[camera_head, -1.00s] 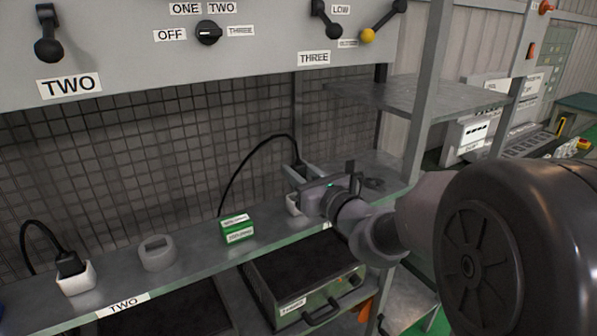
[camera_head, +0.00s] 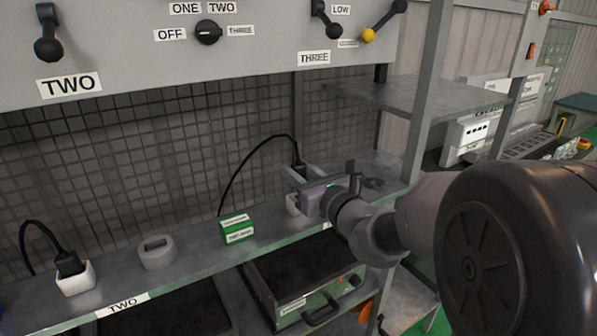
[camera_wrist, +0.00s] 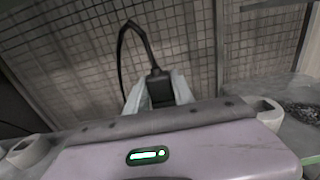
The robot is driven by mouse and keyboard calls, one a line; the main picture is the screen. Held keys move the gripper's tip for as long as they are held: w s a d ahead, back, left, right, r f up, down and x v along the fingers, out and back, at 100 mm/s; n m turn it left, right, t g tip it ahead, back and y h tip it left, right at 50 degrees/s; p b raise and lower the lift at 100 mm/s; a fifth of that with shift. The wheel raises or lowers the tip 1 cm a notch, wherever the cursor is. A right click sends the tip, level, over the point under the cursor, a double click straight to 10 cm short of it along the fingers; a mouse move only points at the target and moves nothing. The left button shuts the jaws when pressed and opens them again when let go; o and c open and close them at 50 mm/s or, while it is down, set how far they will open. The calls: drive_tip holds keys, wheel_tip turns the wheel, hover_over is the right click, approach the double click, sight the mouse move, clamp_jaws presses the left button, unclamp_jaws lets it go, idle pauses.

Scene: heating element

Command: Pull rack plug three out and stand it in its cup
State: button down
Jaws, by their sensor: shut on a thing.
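My gripper (camera_wrist: 158,90) is shut on the black plug (camera_wrist: 159,88), with its pale fingers on either side. The black cable rises from the plug's top and arches left. In the head view my gripper (camera_head: 299,174) is above the rack shelf, by the label THREE panel. A white socket (camera_head: 292,204) stands just below and left of it; in the wrist view a pale holder with a dark opening (camera_wrist: 28,150) is at the lower left. Another pale holder, probably the cup (camera_wrist: 264,108), is at the right. The plug's lower end is hidden behind my gripper body.
A green box (camera_head: 237,229) stands on the shelf left of my gripper. Farther left are a grey cup (camera_head: 157,252) and a plugged white socket (camera_head: 75,278). A rack post (camera_head: 426,100) rises at right. A mesh wall is behind.

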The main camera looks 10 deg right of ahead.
drive_tip(key=shift+f, duration=0.1)
drive_tip(key=shift+f+b, duration=0.35)
drive_tip(key=shift+b, duration=0.05)
drive_tip(key=shift+f+b, duration=1.7)
drive_tip(key=shift+f, duration=0.15)
drive_tip(key=c, duration=1)
unclamp_jaws()
drive_tip(key=b+v, duration=0.3)
drive_tip(key=v, duration=1.4)
drive_tip(key=shift+s+b, duration=0.2)
drive_tip(key=shift+b, duration=0.15)
